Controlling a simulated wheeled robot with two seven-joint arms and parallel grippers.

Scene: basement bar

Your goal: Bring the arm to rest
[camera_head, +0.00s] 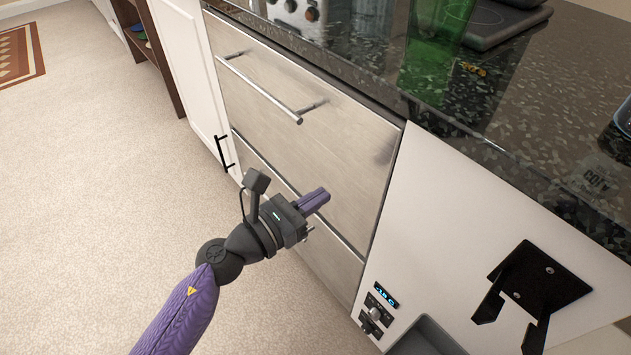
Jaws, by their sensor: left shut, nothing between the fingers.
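My left arm comes in from the lower left, with a purple sleeve-like link and a dark wrist. My left gripper (318,197) is shut and empty. Its purple fingers point to the upper right, in front of the steel drawer fronts (300,150). I cannot tell whether the fingertips touch the steel. My right gripper is not in view.
A dark speckled counter (540,130) runs along the upper right, bearing a green glass (432,50). A bar handle (262,90) sticks out from the upper drawer. A black bracket (540,280) is on the white panel at lower right. The carpet (90,180) at left is clear.

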